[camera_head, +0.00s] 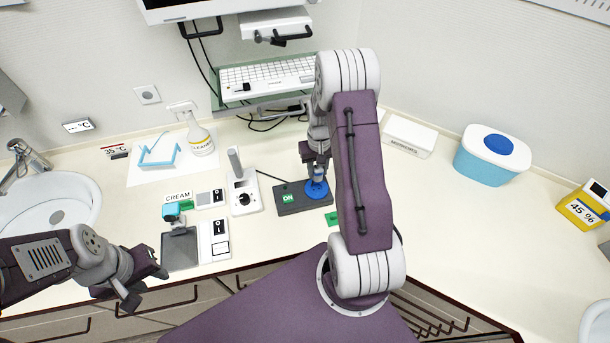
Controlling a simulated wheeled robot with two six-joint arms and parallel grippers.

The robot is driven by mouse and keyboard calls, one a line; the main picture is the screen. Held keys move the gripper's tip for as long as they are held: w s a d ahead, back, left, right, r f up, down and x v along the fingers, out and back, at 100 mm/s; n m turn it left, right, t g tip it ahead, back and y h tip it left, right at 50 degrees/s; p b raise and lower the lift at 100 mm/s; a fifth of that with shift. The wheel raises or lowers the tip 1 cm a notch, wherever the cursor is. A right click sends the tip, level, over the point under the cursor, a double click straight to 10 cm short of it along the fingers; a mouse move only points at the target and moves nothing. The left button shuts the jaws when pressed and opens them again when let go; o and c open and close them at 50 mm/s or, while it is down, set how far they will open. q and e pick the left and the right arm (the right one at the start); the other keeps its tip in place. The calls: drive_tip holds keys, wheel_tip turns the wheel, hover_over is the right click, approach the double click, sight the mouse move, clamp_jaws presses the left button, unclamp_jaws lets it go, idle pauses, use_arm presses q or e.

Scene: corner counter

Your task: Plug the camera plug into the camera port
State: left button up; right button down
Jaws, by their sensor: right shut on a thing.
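A dark box (291,205) with a green ON label lies on the counter, with a blue round part (317,191) at its right end, which looks like the camera port. My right gripper (319,170) points down just above this part and is shut on a small blue and grey piece, probably the camera plug, mostly hidden by the fingers. I cannot tell whether the piece touches the port or sits in it. My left gripper (143,284) is open and empty near the counter's front edge, at lower left.
A white upright device (242,187) stands left of the box, with a cable between them. A spray bottle (199,134), a dark pad (180,248) and switch plates are further left. A keyboard (268,78) is behind. The counter right of my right arm is largely clear before a blue tub (490,160).

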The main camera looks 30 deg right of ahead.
sight(317, 177)
drive_tip(key=shift+s+a, duration=0.1)
wheel_tip(317, 177, down, 4)
drive_tip(key=b, duration=0.3)
drive_tip(key=shift+f+b, duration=0.7)
drive_tip(key=shift+b, duration=0.1)
drive_tip(key=shift+f, duration=0.1)
drive_tip(key=shift+p, duration=0.35)
idle(1.2)
drive_tip(key=shift+f+b, duration=0.6)
drive_tip(key=shift+f, duration=0.05)
idle(0.6)
drive_tip(key=c, duration=1)
unclamp_jaws()
drive_tip(key=shift+o, duration=0.2)
